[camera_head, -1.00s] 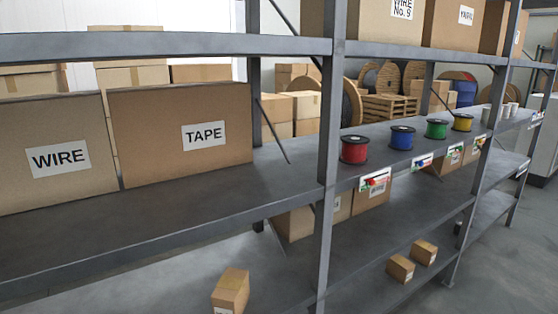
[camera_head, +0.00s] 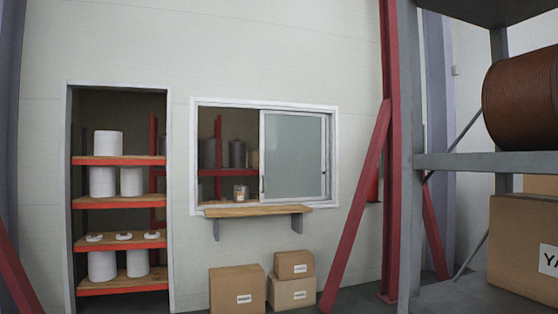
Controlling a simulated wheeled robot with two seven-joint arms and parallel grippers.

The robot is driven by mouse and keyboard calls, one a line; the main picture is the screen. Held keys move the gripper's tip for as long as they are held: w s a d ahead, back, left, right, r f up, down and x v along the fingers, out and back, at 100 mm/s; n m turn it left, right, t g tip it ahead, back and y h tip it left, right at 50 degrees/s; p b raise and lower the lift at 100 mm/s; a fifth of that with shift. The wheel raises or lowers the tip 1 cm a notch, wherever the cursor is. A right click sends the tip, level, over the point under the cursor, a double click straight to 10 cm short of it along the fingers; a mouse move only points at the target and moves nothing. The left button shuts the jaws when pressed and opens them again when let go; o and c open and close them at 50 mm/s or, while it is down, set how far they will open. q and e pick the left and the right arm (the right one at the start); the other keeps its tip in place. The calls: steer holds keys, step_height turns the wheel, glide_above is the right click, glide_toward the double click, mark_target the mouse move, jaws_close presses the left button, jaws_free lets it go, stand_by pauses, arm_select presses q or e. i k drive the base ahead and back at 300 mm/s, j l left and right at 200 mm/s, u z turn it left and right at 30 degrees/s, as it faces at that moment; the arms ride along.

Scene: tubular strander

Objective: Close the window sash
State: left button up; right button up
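A window with a white frame (camera_head: 335,160) is set in the pale wall ahead. Its sliding sash (camera_head: 293,155), a frosted pane in a light frame, stands at the right side of the opening. The left part of the window is open and shows shelves with pots and spools behind it. A dark handle shows on the sash's left edge. A wooden ledge (camera_head: 258,210) on brackets is fixed below the window. Neither of my grippers is in view.
Left of the window, a doorway (camera_head: 168,200) shows orange shelves (camera_head: 118,203) with white spools. Cardboard boxes (camera_head: 237,288) stand on the floor below the ledge. A red slanted brace (camera_head: 352,215) and a grey rack (camera_head: 480,162) with a brown spool stand on the right.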

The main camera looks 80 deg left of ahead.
mark_target(263, 200)
steer(key=u, duration=2.7)
